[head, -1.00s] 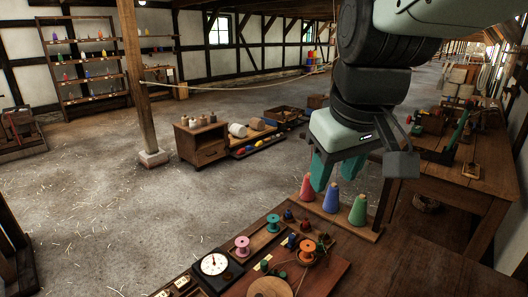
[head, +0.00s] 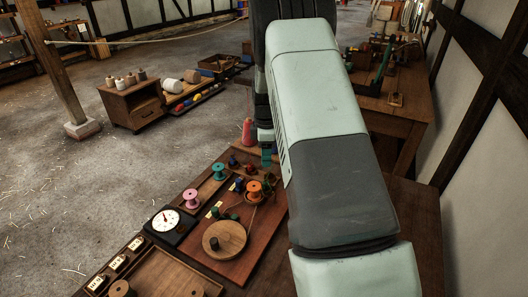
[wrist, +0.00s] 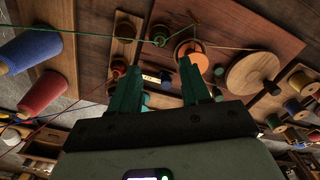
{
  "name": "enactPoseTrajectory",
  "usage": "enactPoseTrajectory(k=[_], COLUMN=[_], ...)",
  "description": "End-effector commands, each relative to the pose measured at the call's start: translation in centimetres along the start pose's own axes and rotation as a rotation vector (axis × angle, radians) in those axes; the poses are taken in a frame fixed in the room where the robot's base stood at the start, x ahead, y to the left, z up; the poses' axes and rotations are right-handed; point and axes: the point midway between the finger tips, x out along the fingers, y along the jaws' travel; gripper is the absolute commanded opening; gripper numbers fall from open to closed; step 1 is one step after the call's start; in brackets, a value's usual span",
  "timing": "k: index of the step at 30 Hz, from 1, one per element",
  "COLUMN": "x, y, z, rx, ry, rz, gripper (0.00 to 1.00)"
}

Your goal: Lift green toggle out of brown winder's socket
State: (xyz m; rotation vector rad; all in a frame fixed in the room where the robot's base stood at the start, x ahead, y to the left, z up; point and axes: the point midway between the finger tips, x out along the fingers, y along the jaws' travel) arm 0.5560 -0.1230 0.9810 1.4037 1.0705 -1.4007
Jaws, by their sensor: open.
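My gripper (wrist: 158,82) points down at the board with its teal fingers apart. No object is clearly held between them. In the head view, my arm covers most of the gripper (head: 267,156). A small green piece, likely the green toggle (wrist: 160,36), shows beyond the fingertips in the wrist view, with a thin green cord running from it. It lies near the orange spool (wrist: 190,54). A green piece also shows beside the orange spool in the head view (head: 267,181). I cannot clearly tell which part is the brown winder or its socket.
A round wooden disc (head: 224,239), a pink spool (head: 191,198), a teal spool (head: 219,171) and a dial (head: 167,219) sit on the bench. Blue (wrist: 28,52) and red (wrist: 40,96) cones stand near the gripper. The green cord crosses the board.

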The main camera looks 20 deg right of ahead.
Motion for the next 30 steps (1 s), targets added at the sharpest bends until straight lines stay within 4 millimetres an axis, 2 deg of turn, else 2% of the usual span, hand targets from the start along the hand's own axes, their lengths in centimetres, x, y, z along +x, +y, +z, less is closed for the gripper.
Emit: enactPoseTrajectory(k=[8, 21, 30], x=[2.5, 8.9, 11.0], y=[0.0, -0.1, 0.0], z=[0.1, 0.1, 0.1], rx=[-0.006, -0.005, -0.003], ry=[-0.002, -0.001, -0.001], rz=[-0.005, -0.005, -0.002], gripper=[0.47, 0.47, 0.47])
